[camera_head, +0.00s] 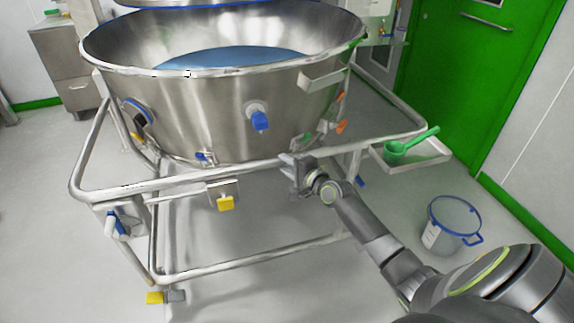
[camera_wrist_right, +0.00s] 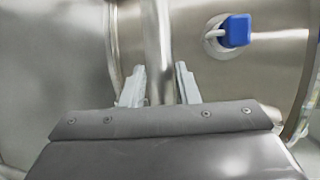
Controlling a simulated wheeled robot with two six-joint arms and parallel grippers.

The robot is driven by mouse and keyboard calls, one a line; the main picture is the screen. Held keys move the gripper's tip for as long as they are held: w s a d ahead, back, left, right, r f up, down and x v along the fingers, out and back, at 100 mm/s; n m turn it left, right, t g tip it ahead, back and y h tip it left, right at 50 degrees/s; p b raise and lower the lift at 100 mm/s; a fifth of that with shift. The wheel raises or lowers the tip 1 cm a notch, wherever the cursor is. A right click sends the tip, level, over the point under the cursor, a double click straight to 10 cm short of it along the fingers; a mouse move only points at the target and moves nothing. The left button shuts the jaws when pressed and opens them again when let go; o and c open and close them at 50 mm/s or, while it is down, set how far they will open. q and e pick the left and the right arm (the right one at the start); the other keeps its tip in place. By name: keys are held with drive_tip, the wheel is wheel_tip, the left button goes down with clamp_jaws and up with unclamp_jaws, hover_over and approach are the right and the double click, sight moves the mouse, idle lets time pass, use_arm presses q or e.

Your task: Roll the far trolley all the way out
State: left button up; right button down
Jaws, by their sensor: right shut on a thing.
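The trolley is a steel tube frame (camera_head: 270,272) that carries a large steel bowl (camera_head: 215,120) with blue contents (camera_head: 235,58). My right gripper (camera_head: 298,172) is at the frame's front rail, below the bowl. In the right wrist view the rail (camera_wrist_right: 158,50) runs between the two fingers of my right gripper (camera_wrist_right: 160,88), which is shut on it. Part of the rail is hidden behind the gripper body. My left gripper is not in view.
A side tray (camera_head: 425,153) with a green scoop (camera_head: 397,149) sticks out at the frame's right. A clear bucket with a blue rim (camera_head: 450,222) stands on the floor at right. A green door (camera_head: 470,70) is behind. Grey floor (camera_head: 50,240) is clear at left.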

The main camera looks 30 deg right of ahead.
drive_tip(key=shift+s+d+f, duration=0.2)
drive_tip(key=shift+f, duration=0.35)
drive_tip(key=c, duration=1.5)
unclamp_jaws()
drive_tip(key=o, duration=0.4)
drive_tip(key=shift+d, duration=0.15)
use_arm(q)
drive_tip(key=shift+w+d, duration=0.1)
use_arm(e)
drive_tip(key=shift+w, duration=0.1)
drive_tip(key=shift+r, duration=0.15)
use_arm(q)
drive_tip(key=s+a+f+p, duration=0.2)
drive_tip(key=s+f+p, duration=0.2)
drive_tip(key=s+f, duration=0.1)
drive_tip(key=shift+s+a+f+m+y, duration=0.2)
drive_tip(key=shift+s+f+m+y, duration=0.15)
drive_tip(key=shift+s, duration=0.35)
use_arm(e)
drive_tip(key=v, duration=1.7)
